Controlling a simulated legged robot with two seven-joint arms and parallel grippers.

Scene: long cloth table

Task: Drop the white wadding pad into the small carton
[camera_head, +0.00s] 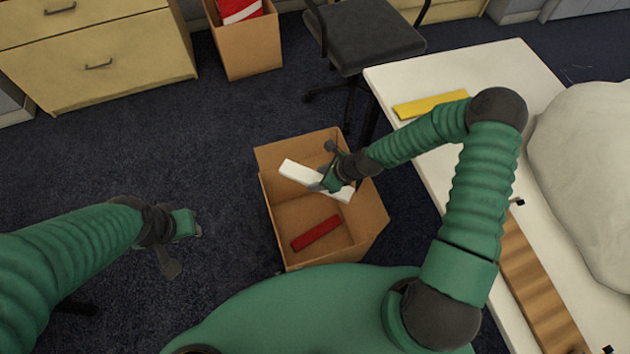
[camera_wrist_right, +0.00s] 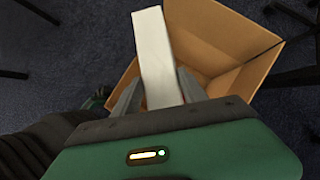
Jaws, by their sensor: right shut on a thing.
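The white wadding pad (camera_head: 302,174) is a long white block, held by my right gripper (camera_head: 331,178) over the open small carton (camera_head: 283,225). In the right wrist view the pad (camera_wrist_right: 153,50) sits between the two fingers of the gripper (camera_wrist_right: 155,92), with the carton's wall (camera_wrist_right: 225,35) beyond it. The gripper is shut on the pad. A red block (camera_head: 316,233) lies on the carton's floor. My left gripper (camera_head: 184,245) hangs over the floor to the left of the carton, apart from it; its fingers seem spread and hold nothing.
A white table (camera_head: 395,79) stands at the right with a yellow block (camera_head: 431,104), a brown corrugated strip (camera_head: 538,285) and a large white bulky thing (camera_head: 590,165). A black chair (camera_head: 367,35), another carton (camera_head: 250,50) and a drawer cabinet (camera_head: 95,55) stand at the back.

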